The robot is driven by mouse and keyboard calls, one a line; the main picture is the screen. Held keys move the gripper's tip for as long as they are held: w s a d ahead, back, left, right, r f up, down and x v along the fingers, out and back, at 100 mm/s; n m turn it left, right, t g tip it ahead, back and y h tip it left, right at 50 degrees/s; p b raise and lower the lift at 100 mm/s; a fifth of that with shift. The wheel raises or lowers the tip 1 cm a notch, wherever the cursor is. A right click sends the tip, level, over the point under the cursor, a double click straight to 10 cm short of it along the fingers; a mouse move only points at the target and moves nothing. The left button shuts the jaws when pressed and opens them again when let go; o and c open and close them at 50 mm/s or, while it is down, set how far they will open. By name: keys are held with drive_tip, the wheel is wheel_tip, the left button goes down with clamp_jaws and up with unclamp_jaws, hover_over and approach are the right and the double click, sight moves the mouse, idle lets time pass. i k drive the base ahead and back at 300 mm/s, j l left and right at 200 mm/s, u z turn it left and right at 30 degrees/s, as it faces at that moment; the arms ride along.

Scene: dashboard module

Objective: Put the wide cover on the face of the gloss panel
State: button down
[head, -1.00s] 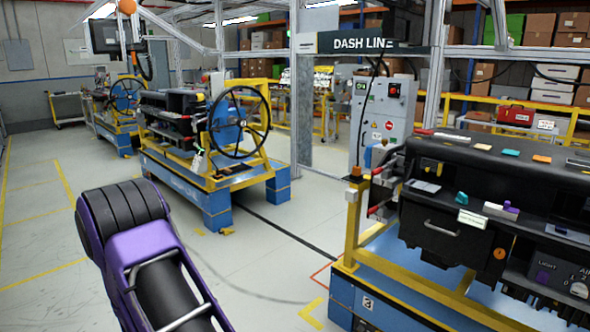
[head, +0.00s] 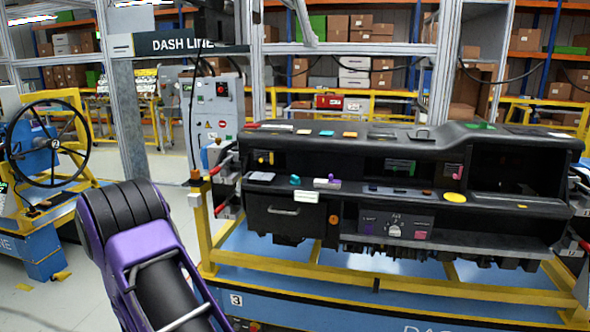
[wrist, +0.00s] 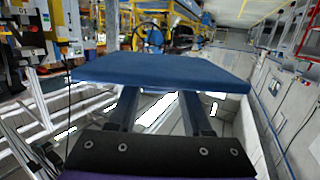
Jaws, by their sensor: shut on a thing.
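A flat, wide blue plate (wrist: 160,70), which looks like the wide cover, fills the middle of the wrist view. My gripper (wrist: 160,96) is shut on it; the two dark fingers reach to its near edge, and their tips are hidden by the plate. The head view shows only my purple arm link, not the gripper or plate. The black dashboard module (head: 400,165) stands on a blue and yellow stand at centre right. Its front has a dark control panel with printed labels (head: 397,223). I cannot tell which surface is the gloss panel.
Small coloured pieces lie on the dashboard, including a yellow disc (head: 454,197) and a white tag (head: 307,197). The stand's yellow rail (head: 300,262) runs along its front. A steering-wheel station (head: 45,145) is at left. Grey floor (head: 80,300) lies open between them.

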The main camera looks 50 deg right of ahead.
sight(525, 131)
drive_tip(key=k+l+z, duration=0.1)
drive_tip(key=z, duration=0.3)
drive_tip(key=k+l+z, duration=0.1)
drive_tip(key=l+z, duration=0.45)
drive_tip(key=z, duration=0.25)
drive_tip(key=l+z, duration=0.75)
drive_tip(key=l, duration=0.6)
drive_tip(key=i+l+z, duration=0.1)
drive_tip(key=l, duration=0.3)
